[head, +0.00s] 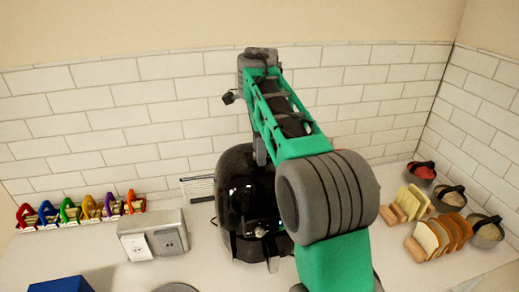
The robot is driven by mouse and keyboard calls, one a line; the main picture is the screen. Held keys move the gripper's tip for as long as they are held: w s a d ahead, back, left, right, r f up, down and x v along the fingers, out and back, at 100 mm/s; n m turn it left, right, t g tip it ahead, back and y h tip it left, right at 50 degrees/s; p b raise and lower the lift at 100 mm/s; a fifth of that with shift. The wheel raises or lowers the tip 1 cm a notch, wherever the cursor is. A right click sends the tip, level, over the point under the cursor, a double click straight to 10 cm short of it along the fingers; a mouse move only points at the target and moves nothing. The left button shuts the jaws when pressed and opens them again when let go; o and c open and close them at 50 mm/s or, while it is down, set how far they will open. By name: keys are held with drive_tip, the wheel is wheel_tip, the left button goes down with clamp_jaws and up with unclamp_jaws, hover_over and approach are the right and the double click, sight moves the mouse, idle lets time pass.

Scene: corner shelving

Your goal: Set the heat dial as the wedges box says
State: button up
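A glossy black rounded appliance (237,190) stands on the counter at the middle, partly hidden behind my green and grey arm. A small light knob-like part (258,231) shows low on its front, but I cannot make out a dial mark or setting. A blue box (60,285) is cut off at the bottom left edge; no writing shows on it, and I cannot tell whether it is the wedges box. My arm rises over the appliance.
Coloured triangular holders (83,211) stand in a row at left. A metal socket box (153,236) sits right of them. Bread slices (441,234) in wooden racks and dark-handled bowls (452,198) stand at right. The counter between socket box and blue box is clear.

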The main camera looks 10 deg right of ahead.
idle(0.5)
drive_tip(key=n, duration=0.4)
drive_tip(key=shift+f+n, duration=0.1)
drive_tip(key=shift+n, duration=0.3)
drive_tip(key=n+b, duration=0.1)
drive_tip(key=n, duration=0.2)
drive_tip(key=n+b, duration=0.1)
drive_tip(key=n, duration=0.2)
drive_tip(key=shift+w+d+f+n+y, duration=0.1)
drive_tip(key=shift+d+f+n+y, duration=0.05)
drive_tip(key=shift+n+y, duration=0.2)
drive_tip(key=shift+n, duration=0.25)
wheel_tip(320, 180, up, 8)
drive_tip(key=shift+d+f+p, duration=0.15)
drive_tip(key=shift+p, duration=0.85)
drive_tip(key=shift+r, duration=0.3)
drive_tip(key=s+f+n+t+b, duration=0.1)
drive_tip(key=s+f+n+b, duration=0.2)
drive_tip(key=s+f, duration=0.9)
drive_tip(key=s+f+n+t+b, duration=0.1)
drive_tip(key=s+f+n+b, duration=0.2)
drive_tip(key=s+f+b, duration=0.4)
drive_tip(key=s+a+f, duration=0.1)
drive_tip(key=s+f, duration=0.5)
drive_tip(key=f, duration=0.5)
drive_tip(key=shift+f+n, duration=0.15)
drive_tip(key=shift+n, duration=0.25)
